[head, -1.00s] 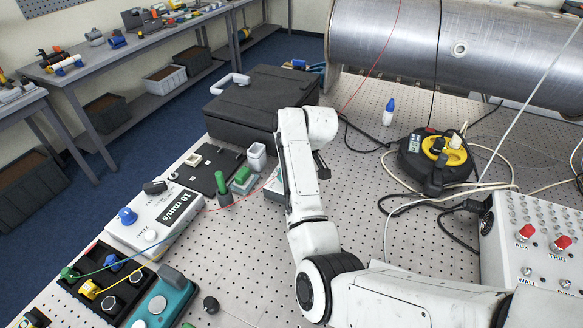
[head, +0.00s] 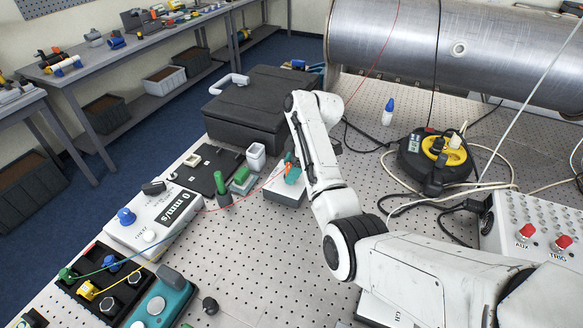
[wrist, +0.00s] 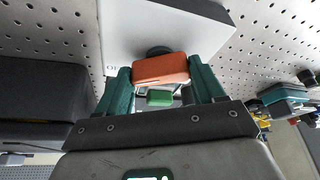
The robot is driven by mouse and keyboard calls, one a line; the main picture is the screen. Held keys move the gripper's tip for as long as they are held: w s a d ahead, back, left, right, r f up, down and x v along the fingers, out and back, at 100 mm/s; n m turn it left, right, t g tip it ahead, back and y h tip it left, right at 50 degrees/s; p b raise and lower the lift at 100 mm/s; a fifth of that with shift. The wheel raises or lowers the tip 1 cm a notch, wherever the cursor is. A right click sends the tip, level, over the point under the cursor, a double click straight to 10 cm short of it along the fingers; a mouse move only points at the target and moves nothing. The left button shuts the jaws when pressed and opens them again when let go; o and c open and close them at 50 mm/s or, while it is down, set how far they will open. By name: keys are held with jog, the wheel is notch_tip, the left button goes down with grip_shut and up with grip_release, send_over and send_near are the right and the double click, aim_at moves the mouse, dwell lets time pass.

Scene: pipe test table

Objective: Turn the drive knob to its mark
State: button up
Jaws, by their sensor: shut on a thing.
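An orange knob (wrist: 160,69) sits on a dark round base on a pale box (wrist: 180,25), which also shows in the head view (head: 284,191). My gripper (wrist: 160,80) has green fingers, one on each side of the orange knob, and is shut on it. In the head view the gripper (head: 291,168) shows as a small bit of green and orange left of my white arm. A small green piece (wrist: 159,97) lies between the fingers, nearer the wrist camera. Small print shows on the box beside the knob. I cannot make out a mark.
A white unit (head: 150,222) with a blue knob and mm/s label stands at left. A black case (head: 255,105) lies behind the pale box. Green-topped posts (head: 222,188) stand left of it. A yellow cable reel (head: 436,155) is at right. Thin red wire runs near the gripper.

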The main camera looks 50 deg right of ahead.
jog(key=shift+r+n, duration=0.1)
jog(key=shift+n, duration=0.3)
jog(key=o, duration=1)
jog(key=shift+o, duration=0.2)
jog(key=v, duration=1)
jog(key=shift+d+r, duration=0.25)
jog(key=shift+d, duration=0.05)
jog(key=shift+a, duration=0.1)
